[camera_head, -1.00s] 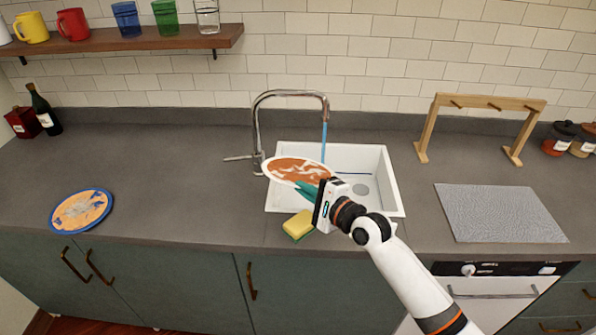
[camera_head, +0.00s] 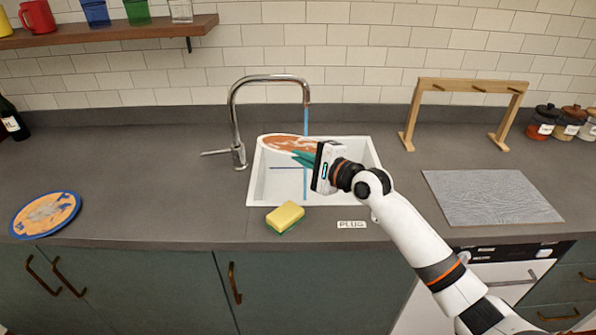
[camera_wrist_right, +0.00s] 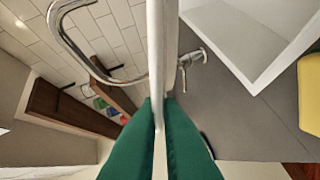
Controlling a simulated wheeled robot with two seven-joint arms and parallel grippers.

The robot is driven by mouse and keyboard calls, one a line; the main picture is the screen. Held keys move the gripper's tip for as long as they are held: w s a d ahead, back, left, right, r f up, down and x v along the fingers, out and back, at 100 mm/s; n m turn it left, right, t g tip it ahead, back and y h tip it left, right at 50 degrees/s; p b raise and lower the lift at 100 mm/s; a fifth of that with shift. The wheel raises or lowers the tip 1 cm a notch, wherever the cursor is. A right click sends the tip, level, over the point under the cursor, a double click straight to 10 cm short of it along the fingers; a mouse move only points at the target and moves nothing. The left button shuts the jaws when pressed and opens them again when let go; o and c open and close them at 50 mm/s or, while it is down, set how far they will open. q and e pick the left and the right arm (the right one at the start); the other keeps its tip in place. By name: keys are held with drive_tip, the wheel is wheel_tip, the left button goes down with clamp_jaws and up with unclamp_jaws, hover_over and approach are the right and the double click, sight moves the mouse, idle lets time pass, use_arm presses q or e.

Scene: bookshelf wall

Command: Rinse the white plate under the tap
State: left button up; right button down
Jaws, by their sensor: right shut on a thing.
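The white plate (camera_head: 288,144), its face covered with an orange-brown soiling, is held over the back of the white sink (camera_head: 257,182). My right gripper (camera_head: 305,158), with green fingers, is shut on its rim. The wrist view shows the plate edge-on (camera_wrist_right: 157,50) between the green fingers (camera_wrist_right: 160,105). The chrome tap (camera_head: 237,115) arches over the sink, and a blue water stream (camera_head: 306,120) falls from its spout to the plate's right part. Blue also shows below the plate. I cannot tell exactly where water meets it. My left gripper is not in view.
A yellow-green sponge (camera_head: 286,216) lies at the sink's front edge, beside a "PLUG" label (camera_head: 351,224). A blue-rimmed soiled plate (camera_head: 45,214) lies at left. A grey mat (camera_head: 490,198) and wooden rack (camera_head: 465,88) stand right.

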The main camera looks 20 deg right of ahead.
sight(312, 151)
drive_tip(key=w+d+b, duration=0.2)
drive_tip(key=w+b, duration=0.1)
drive_tip(key=w+d+b, duration=0.1)
drive_tip(key=d, duration=0.1)
drive_tip(key=shift+w+f+b, duration=0.3)
drive_tip(key=shift+f+b, duration=0.1)
drive_tip(key=shift+w+d+b, duration=1.05)
drive_tip(key=shift+w+b, duration=0.2)
drive_tip(key=shift+s+d+r, duration=0.1)
drive_tip(key=shift+s+d+p, duration=0.2)
drive_tip(key=shift+p, duration=0.15)
drive_tip(key=shift+w+a+p, duration=0.3)
drive_tip(key=shift+a, duration=0.05)
